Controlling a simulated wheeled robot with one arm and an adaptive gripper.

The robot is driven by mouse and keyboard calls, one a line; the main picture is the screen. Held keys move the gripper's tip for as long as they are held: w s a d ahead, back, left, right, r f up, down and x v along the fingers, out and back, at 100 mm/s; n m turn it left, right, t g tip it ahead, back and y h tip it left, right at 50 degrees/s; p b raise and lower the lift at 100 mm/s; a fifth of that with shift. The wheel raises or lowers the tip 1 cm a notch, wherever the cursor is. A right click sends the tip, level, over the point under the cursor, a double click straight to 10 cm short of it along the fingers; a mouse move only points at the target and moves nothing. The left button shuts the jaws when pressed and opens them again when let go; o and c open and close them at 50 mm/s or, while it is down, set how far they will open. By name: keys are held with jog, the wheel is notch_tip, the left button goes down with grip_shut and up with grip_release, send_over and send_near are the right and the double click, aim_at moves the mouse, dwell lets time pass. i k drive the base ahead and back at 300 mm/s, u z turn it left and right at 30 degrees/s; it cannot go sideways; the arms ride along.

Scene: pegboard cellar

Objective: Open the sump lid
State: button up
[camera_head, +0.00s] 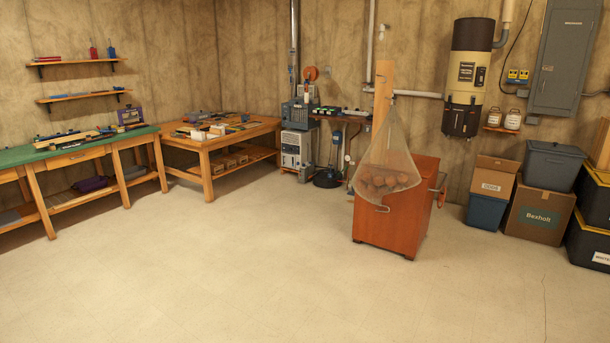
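A low dark round object (328,178) sits on the floor by the back wall, between the wooden corner table and the orange-brown cabinet. It may be the sump lid, with a thin upright pipe beside it, but it is too small to tell whether it is shut or how it opens. No other lid shows in the floor. My gripper is not in view.
An orange-brown cabinet (386,232) with a hanging net of round things (386,170) stands right of the round object. A grey-white machine (297,149) stands left of it. A green-topped workbench (98,146) and wooden table (226,144) line the left. The foreground floor is clear.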

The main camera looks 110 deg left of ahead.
aim_at(319, 173)
jog(key=u, duration=3.65)
jog(key=i, duration=9.05)
